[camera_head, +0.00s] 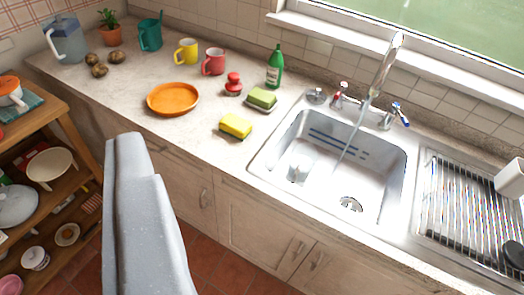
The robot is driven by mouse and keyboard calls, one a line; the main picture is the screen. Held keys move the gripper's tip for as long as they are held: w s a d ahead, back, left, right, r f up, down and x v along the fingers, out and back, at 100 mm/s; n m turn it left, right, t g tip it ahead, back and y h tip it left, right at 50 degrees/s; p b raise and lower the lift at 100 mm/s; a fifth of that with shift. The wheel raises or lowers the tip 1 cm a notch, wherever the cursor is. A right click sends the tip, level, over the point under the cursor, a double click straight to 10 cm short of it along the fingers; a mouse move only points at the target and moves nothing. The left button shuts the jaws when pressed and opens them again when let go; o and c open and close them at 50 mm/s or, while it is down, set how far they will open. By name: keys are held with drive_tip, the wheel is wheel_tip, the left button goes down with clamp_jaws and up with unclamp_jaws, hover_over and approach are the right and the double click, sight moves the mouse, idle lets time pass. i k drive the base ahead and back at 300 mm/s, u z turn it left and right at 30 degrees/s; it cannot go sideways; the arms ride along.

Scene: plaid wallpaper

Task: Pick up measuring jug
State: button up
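A clear jug with a blue-grey lid and handle (66,40) stands upright at the far left back of the counter, against the wall. I cannot make out measuring marks on it. A small clear vessel (298,168) is in the left part of the sink; I cannot tell whether it is a jug. My gripper (130,145) shows as a grey shape at the lower left, in front of the counter and apart from both. Its fingers cannot be told apart, and nothing shows held in it.
The counter (115,72) holds an orange dish (173,99), yellow mug (186,52), red mug (214,62), teal watering can (150,33), potted plant (109,32), green bottle (274,68) and yellow sponge (235,126). The sink (375,185) is right; a wooden shelf (70,125) stands left.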

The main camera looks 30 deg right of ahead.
sight(303, 156)
drive_tip(key=z, duration=0.15)
drive_tip(key=i, duration=0.95)
drive_tip(key=z, duration=0.55)
